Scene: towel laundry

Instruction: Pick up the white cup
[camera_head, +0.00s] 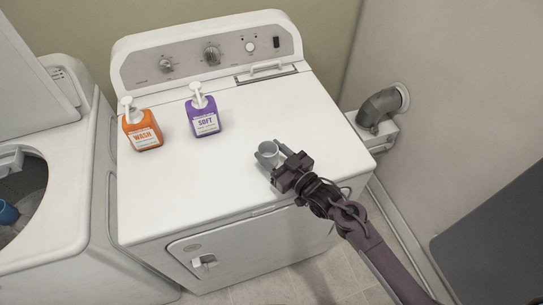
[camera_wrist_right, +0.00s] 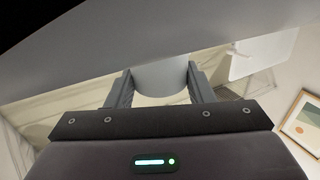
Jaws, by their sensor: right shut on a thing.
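The white cup (camera_head: 265,157) is above or on the front right part of the white dryer's top in the head view. I cannot tell whether it touches the surface. My right gripper (camera_head: 270,155) comes in from the lower right and is shut on the cup, one finger on each side. In the right wrist view the cup (camera_wrist_right: 161,78) shows as a pale curved wall between the two grey fingers (camera_wrist_right: 160,85). My left gripper is not in view.
An orange WASH bottle (camera_head: 143,130) and a purple SOFT bottle (camera_head: 203,114) stand at the back left of the dryer top (camera_head: 250,110). An open washer (camera_head: 60,180) with a blue item (camera_head: 7,212) inside is at left. A grey vent pipe (camera_head: 378,108) is at right.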

